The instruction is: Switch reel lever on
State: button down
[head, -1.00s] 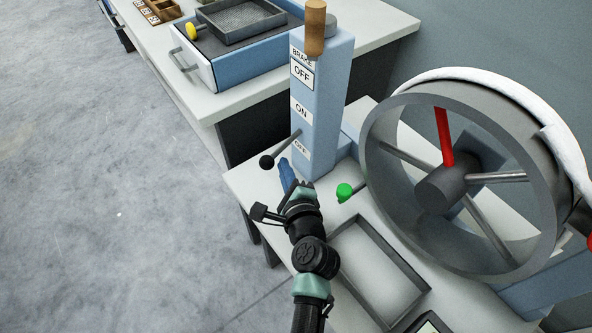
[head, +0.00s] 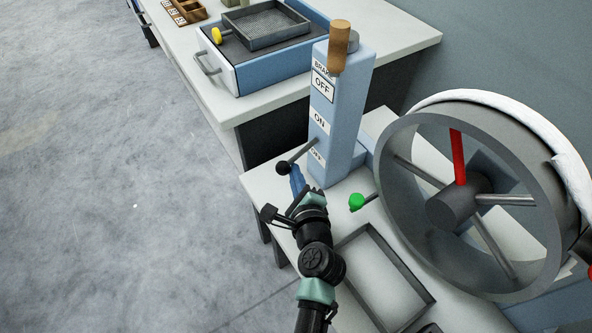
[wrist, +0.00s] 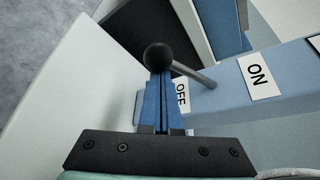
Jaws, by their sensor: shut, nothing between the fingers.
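The reel lever (head: 299,156) is a grey rod with a black ball knob, standing out from the side of a light blue post (head: 341,110). Its base is between an ON label (head: 320,121) and a lower OFF label (head: 317,156). The rod slants down towards the OFF side. My gripper (head: 296,177), with blue fingers, is shut and empty, right by the knob. In the wrist view the knob of the lever (wrist: 158,56) appears just beyond the fingertips of my gripper (wrist: 162,88), overlapping them. I cannot tell whether they touch.
A wooden-handled brake lever (head: 339,45) tops the post above a larger OFF plate. A green knob (head: 356,202) and a large grey reel wheel (head: 472,195) with a red spoke are to the right. A shallow tray (head: 385,275) lies below. Open floor is at left.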

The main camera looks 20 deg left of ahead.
aim_at(289, 165)
jog(key=shift+s+a+r+p, duration=0.1)
jog(key=shift+r+p, duration=0.2)
jog(key=shift+p, duration=0.25)
jog(key=r+p, duration=0.1)
jog(key=p, duration=0.1)
jog(key=m+p, duration=0.1)
jog(key=p, duration=0.1)
jog(key=shift+s+a+r+g, duration=0.2)
jog(key=shift+r+g, duration=0.2)
jog(key=r+m+p, duration=0.1)
jog(key=p, duration=0.1)
jog(key=r+m+g+p, duration=0.1)
jog(key=p, duration=0.2)
jog(key=shift+s+a+y, duration=0.15)
jog(key=shift+s+y, duration=0.05)
jog(key=shift+y, duration=0.1)
jog(key=shift+w+r+m+g+y+p, duration=0.1)
jog(key=shift+r+m+g+y+p, duration=1.05)
jog(key=shift+p, duration=2.35)
jog(key=shift+r+m+h, duration=0.3)
jog(key=shift+m+h, duration=0.05)
jog(key=shift+m, duration=0.2)
